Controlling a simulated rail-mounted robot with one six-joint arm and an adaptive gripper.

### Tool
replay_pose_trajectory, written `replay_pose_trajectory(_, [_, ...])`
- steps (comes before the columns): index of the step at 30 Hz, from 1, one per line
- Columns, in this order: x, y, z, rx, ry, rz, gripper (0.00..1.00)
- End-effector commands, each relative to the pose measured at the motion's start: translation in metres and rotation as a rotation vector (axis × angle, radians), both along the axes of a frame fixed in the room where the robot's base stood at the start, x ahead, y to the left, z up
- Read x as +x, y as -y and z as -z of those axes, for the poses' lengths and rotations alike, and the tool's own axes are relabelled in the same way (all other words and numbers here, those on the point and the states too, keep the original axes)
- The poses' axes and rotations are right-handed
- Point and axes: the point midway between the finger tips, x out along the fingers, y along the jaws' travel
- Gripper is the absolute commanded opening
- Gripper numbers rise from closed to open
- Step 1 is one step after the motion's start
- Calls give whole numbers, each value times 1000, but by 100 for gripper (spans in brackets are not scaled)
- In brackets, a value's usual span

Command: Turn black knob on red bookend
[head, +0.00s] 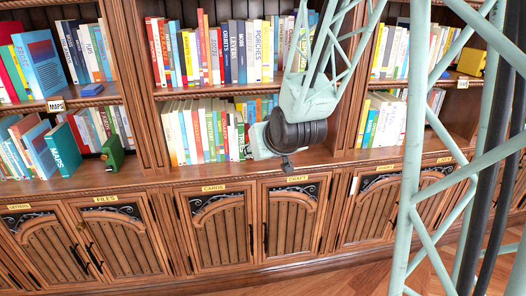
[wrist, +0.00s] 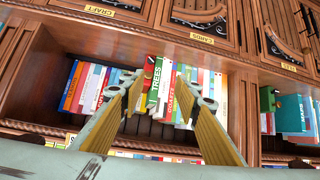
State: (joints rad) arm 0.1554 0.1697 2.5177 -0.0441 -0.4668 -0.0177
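A green bookend (head: 112,153) stands on the left lower shelf and a blue one (head: 92,90) on the shelf above. A yellow block-like object (head: 471,62) sits on the upper right shelf. Shelf boards and uprights border each bay. Closed cabinet doors (head: 220,232) lie below.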

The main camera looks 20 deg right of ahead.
Motion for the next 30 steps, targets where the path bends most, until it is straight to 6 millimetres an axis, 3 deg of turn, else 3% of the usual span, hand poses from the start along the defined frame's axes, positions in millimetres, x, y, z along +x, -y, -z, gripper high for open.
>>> replay_pose_trajectory(12, [-17,-8,-10,4,-35,-6,30])
replay_pose_trajectory(30, [-19,-8,-10,5,-39,-5,30])
